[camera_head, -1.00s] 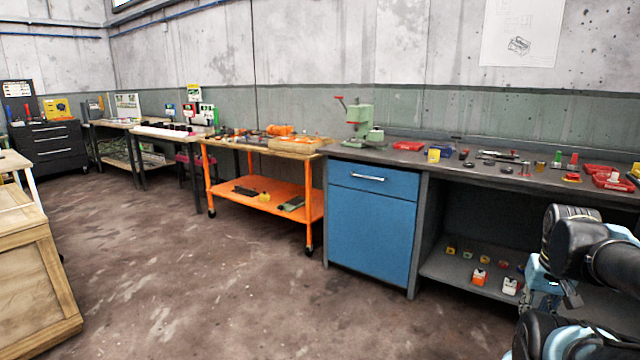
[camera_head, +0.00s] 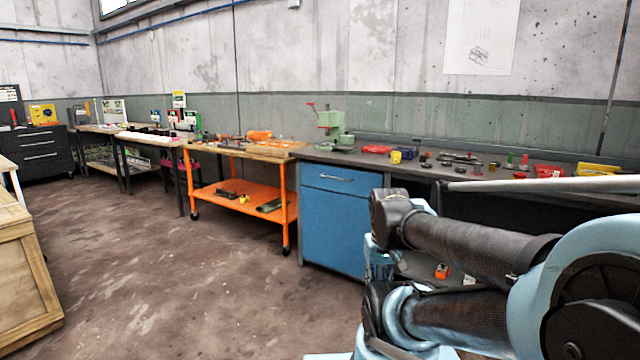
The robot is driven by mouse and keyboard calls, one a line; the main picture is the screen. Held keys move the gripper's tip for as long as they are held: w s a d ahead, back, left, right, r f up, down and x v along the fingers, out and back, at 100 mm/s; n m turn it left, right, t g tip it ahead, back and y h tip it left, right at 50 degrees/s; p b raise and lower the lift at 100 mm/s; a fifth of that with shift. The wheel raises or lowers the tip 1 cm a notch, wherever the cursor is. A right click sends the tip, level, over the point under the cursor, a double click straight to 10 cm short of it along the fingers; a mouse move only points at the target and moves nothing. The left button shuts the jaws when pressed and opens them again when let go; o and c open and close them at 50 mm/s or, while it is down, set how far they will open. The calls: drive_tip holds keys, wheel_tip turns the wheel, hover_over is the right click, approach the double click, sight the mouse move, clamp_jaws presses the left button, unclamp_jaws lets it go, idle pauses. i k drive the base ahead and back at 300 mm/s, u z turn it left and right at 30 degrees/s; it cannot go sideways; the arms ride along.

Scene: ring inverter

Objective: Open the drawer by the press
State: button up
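The green press (camera_head: 333,128) stands on the left end of the dark workbench. Below it is a blue cabinet (camera_head: 330,230) with a drawer (camera_head: 315,174) at its top. The drawer looks shut, its front flush with the cabinet, and has a horizontal silver handle (camera_head: 336,178). My black and light-blue arm fills the lower right, in front of the cabinet's right edge and the bench's open shelf. I cannot make out my gripper or its fingers. The handle is clear of the arm in the picture.
An orange cart (camera_head: 245,200) stands left of the cabinet. The dark workbench (camera_head: 410,168) holds small parts and red trays. A wooden crate (camera_head: 25,270) is at the left edge. The brown floor (camera_head: 190,290) between crate and cabinet is clear.

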sight(356, 181)
drive_tip(key=u, duration=0.05)
drive_tip(key=i, duration=1)
drive_tip(key=z, duration=0.05)
